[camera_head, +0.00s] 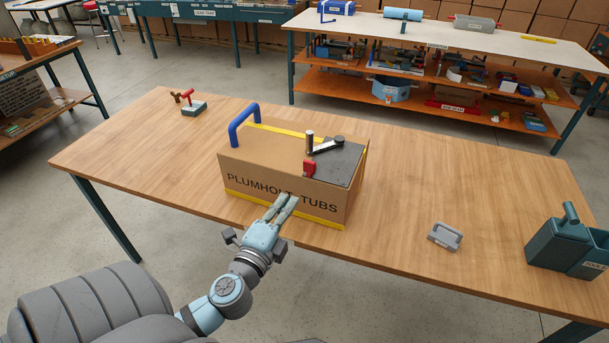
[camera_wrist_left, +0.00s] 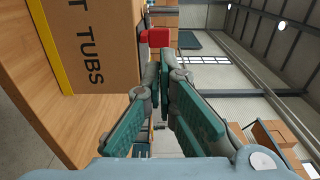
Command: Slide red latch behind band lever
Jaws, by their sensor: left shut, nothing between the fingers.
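The red latch (camera_head: 309,168) sits at the front edge of the dark plate (camera_head: 338,165) on top of the cardboard box (camera_head: 262,182). My left gripper (camera_head: 288,200) is shut and empty in front of the box's lettered face, below the latch. In the left wrist view the latch (camera_wrist_left: 157,38) shows just beyond the fingertips (camera_wrist_left: 160,65), and a gap to it cannot be judged. The right gripper is not in view.
A blue handle (camera_head: 243,124) stands on the box's left end. On the wooden table (camera_head: 420,205) are a small red-topped device (camera_head: 193,104), a grey handled block (camera_head: 445,236) and a teal toolbox (camera_head: 560,243). The table between box and toolbox is mostly clear.

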